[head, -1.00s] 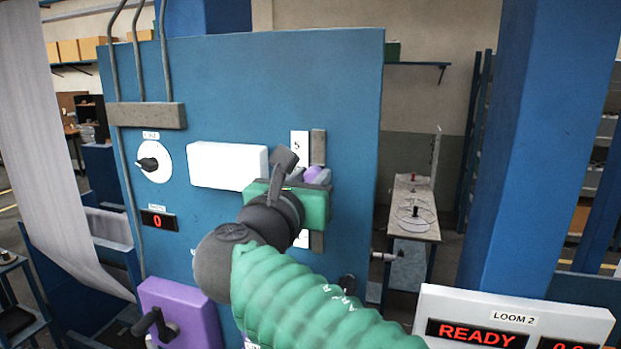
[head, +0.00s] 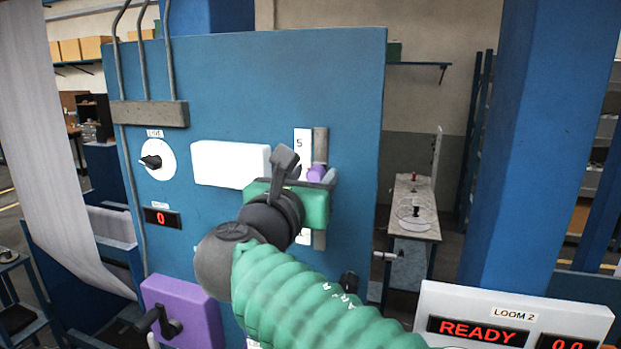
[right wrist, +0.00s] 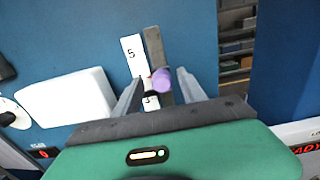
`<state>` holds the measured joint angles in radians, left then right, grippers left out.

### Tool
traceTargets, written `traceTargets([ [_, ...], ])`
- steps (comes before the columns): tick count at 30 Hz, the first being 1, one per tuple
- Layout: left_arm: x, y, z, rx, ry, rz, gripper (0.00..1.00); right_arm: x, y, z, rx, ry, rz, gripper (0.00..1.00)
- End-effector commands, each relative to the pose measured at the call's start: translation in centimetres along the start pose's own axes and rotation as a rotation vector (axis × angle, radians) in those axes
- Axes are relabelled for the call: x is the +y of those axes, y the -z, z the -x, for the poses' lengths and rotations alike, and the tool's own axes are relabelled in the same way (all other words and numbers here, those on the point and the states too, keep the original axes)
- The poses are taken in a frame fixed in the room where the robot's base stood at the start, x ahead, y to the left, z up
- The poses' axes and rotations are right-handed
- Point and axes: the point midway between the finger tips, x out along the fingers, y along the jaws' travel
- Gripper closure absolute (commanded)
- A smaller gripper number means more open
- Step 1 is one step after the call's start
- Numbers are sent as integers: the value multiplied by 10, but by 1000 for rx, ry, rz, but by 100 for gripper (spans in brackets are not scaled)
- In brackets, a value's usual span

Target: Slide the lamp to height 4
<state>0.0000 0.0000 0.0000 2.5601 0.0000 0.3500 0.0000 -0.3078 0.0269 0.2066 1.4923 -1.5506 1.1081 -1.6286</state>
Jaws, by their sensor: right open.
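A purple knob (head: 316,173) sits on a grey vertical rail (head: 320,146) on the blue panel, and it also shows in the right wrist view (right wrist: 161,80). A white number strip (head: 302,142) beside the rail shows a 5 near its top. In the right wrist view, a dark mark lies beside the knob, below the 5 and just above what looks like a 3. My right gripper (right wrist: 160,76) is open, with one finger on each side of the knob; I cannot tell whether they touch it. My left gripper is not in view.
A white box (head: 231,164) juts from the panel left of the strip. A dial (head: 155,160), a red display (head: 162,218) and a purple crank box (head: 184,311) are further left. A READY display (head: 480,332) stands at lower right, before a blue column (head: 540,130).

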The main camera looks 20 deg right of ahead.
Motion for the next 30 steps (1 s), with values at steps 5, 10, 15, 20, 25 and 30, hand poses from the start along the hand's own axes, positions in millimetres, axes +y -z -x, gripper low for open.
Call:
traceTargets([
  [5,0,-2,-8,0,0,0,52,1,2,13,-2,-3,-1,52],
  [10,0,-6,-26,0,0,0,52,1,6,56,-2,-5,-3,52],
  [15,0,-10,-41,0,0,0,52,2,5,107,-2,-6,-2,52],
  [20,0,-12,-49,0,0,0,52,2,4,146,0,-3,0,52],
  [25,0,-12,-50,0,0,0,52,2,2,167,-1,-2,1,52],
  [30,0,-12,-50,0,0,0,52,2,1,170,0,1,1,52],
])
